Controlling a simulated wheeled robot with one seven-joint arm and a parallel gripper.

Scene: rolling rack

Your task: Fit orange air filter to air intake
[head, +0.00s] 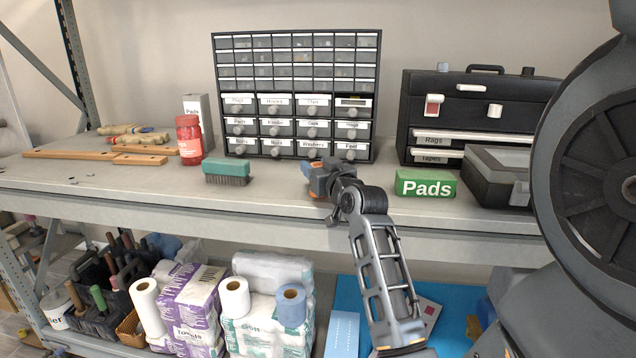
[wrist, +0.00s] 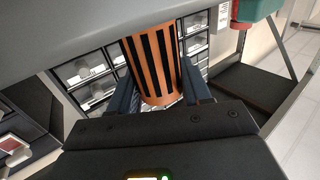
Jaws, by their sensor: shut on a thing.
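The orange air filter (wrist: 150,65) is a ribbed cylinder with dark slots, seen between my fingers in the wrist view. My gripper (wrist: 158,92) is shut on it. In the head view my gripper (head: 328,180) is over the front of the shelf, before the drawer cabinet, and only a little orange (head: 315,166) shows there. The filter's far end is cut off by a grey surface at the top of the wrist view. I cannot make out the air intake in either view.
A drawer cabinet (head: 295,85) stands behind my gripper. A green brush (head: 226,170) and red jar (head: 189,140) are to the left. A green Pads box (head: 426,185) and black toolbox (head: 470,115) are to the right.

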